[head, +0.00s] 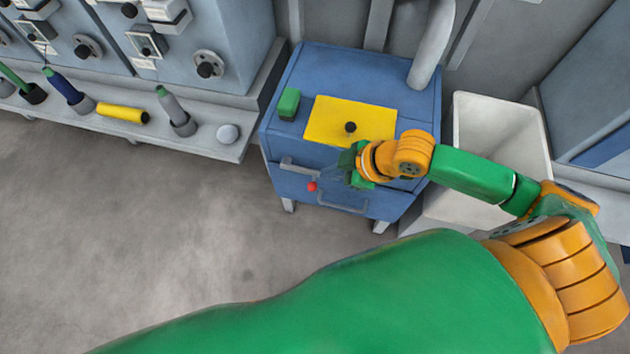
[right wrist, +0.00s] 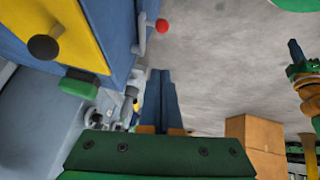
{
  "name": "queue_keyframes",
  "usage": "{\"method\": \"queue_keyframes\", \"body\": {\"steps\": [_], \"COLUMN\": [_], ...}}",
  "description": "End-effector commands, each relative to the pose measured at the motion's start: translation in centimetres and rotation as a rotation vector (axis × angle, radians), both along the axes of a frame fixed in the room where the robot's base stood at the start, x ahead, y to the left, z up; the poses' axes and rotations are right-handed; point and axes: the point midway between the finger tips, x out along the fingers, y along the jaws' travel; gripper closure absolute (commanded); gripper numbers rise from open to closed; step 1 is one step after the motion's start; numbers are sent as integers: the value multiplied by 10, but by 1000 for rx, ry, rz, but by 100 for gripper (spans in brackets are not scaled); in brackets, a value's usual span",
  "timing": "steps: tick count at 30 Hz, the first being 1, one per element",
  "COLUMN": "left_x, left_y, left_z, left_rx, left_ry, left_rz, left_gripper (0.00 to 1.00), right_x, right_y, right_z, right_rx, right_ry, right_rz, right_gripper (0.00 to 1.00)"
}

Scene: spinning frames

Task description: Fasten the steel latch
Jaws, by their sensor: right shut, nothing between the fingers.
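The steel latch (head: 299,166) is a grey bar on the front of a blue cabinet (head: 390,90), near its upper left edge, with a red ball knob (head: 312,186) by it. In the right wrist view a grey lever (right wrist: 141,35) and the red ball (right wrist: 162,26) show above the fingers. My right gripper (head: 349,166) is at the cabinet front, right of the red ball and apart from it. Its blue fingers (right wrist: 163,95) are together and empty. An arm end (right wrist: 297,68), apparently my left gripper, shows small at the right of the wrist view; its jaws are unclear.
A yellow panel (head: 325,123) with a black knob (head: 351,127) and a green block (head: 288,104) are on the cabinet top. A grey handle (head: 343,207) is low on its front. A white bin (head: 500,125) stands to the right. Open floor lies left.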

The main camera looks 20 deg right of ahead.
Motion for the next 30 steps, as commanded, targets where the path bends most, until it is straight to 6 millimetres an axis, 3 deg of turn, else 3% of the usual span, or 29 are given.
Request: {"method": "queue_keyframes", "body": {"steps": [10,15,30], "left_x": [1,1,2], "left_y": [0,0,0], "left_z": [-29,-38,-39], "left_rx": [0,0,0], "left_ry": [-2,-2,-4], "left_rz": [0,0,0], "left_gripper": [100,100,100], "right_x": [34,33,34], "right_y": [31,22,19], "right_z": [-65,-90,-98], "right_rx": [3,-1,0], "right_ry": [-2,2,-2], "right_rz": [-1,-2,-1], "right_gripper": [100,100,100]}}
